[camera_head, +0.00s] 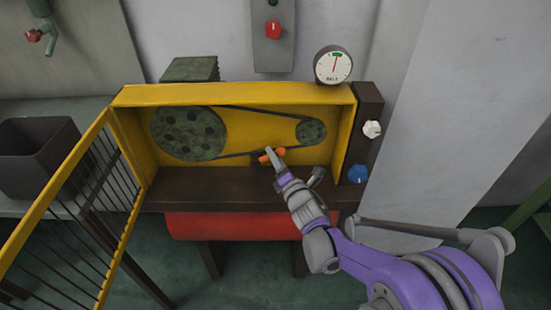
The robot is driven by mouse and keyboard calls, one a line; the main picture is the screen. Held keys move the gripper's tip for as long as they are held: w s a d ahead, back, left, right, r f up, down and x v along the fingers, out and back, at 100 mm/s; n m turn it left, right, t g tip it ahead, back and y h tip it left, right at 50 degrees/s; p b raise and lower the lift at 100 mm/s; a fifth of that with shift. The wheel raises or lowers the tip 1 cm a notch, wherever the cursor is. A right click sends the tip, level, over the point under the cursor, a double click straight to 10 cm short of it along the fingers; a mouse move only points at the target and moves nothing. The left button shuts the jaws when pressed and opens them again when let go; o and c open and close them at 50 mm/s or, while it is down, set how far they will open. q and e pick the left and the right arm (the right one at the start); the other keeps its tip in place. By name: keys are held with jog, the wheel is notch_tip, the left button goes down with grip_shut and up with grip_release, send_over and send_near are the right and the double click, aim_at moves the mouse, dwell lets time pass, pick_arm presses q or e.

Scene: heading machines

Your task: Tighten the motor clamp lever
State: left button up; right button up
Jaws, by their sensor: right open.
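The motor clamp lever (279,151) is a small orange piece low in the yellow belt housing (230,94), below the belt. My right gripper (291,165) is open, with one finger reaching up in front of the lever and the other lower to the right. The finger partly covers the lever; I cannot tell whether they touch. A large green pulley (188,134) and a small green pulley (311,131) are joined by a dark belt (262,109). The belt gauge (333,65) stands on top of the housing, its needle pointing nearly straight up, near a green mark. My left gripper is not in view.
The yellow barred guard door (56,190) stands swung open at the left. A dark panel with a white knob (372,129) and a blue knob (358,174) stands right of the housing. A red cylinder (235,226) lies beneath. A dark bin (40,158) stands at far left.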

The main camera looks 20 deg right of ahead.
jog(key=shift+c, duration=0.2)
grip_shut()
dwell(1.3)
